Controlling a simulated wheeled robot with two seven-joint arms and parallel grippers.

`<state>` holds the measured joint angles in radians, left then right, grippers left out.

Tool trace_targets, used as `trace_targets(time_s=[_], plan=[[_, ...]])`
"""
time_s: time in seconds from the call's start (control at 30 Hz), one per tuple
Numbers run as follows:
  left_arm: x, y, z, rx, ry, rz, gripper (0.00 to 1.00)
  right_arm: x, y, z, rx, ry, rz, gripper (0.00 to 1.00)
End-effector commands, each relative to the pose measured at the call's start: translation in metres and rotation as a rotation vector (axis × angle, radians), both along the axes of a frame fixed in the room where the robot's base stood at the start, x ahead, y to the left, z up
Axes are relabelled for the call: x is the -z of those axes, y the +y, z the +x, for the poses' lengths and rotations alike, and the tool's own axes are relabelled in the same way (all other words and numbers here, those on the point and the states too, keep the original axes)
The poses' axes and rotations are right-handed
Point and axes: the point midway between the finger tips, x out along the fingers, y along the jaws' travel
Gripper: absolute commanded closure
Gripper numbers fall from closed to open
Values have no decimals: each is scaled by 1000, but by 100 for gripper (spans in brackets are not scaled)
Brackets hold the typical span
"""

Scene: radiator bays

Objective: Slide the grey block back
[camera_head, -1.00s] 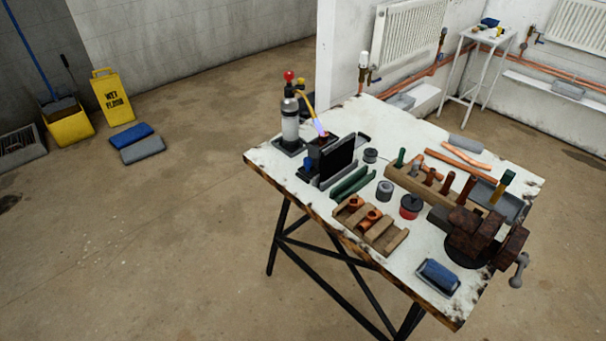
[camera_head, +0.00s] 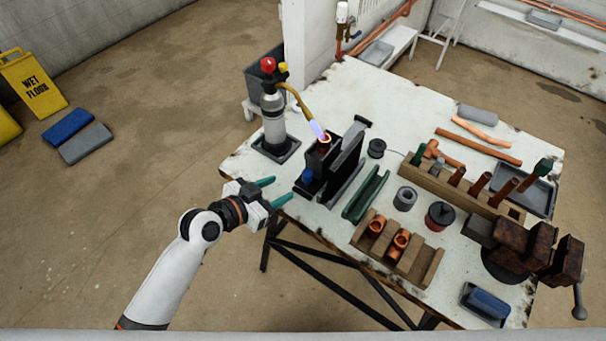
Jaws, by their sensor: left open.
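The task's grey block is not certain in this view. A dark grey block (camera_head: 313,165) with a blue knob (camera_head: 307,176) stands at the table's left edge, beside an upright black panel (camera_head: 345,160). A copper ring (camera_head: 325,138) sits at its top, at the tip of the torch flame (camera_head: 317,130). My left gripper (camera_head: 274,191) is open and empty, its teal fingertips pointing right at the table's left edge, a little left of the knob and apart from it. My right gripper is not in view.
A torch bottle (camera_head: 273,120) stands on a dark base just behind my left gripper. A green channel (camera_head: 366,192), a wooden rack (camera_head: 397,248) with copper fittings and a vise (camera_head: 520,248) stand to the right. The table's back (camera_head: 390,95) is clear.

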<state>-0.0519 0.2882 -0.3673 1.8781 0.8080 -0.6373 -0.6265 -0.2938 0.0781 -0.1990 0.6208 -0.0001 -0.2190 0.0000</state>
Motion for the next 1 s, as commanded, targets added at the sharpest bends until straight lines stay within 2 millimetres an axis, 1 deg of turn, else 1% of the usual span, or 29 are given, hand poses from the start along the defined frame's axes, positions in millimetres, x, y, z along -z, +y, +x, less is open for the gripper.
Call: trace_targets(time_s=[0.03,0.1,0.17,0.3,0.43,0.5,0.6,0.9,0.93,1.0], plan=[[2,-8,7,0,1,-4,52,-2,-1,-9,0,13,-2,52],[7,-17,17,-2,1,-4,52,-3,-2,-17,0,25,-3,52],[12,-25,26,-2,0,-5,52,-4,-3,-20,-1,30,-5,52],[23,-43,43,-2,1,-2,52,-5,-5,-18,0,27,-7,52],[31,-54,56,-3,0,-2,52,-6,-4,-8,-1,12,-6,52],[34,-59,61,-2,0,0,52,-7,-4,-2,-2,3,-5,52],[37,-63,65,-3,-1,1,52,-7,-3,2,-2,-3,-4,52],[38,-64,66,-3,-1,1,52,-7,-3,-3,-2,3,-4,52],[38,-64,66,-3,-1,1,53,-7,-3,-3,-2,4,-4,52],[38,-64,66,-3,-1,1,65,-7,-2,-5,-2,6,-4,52]])
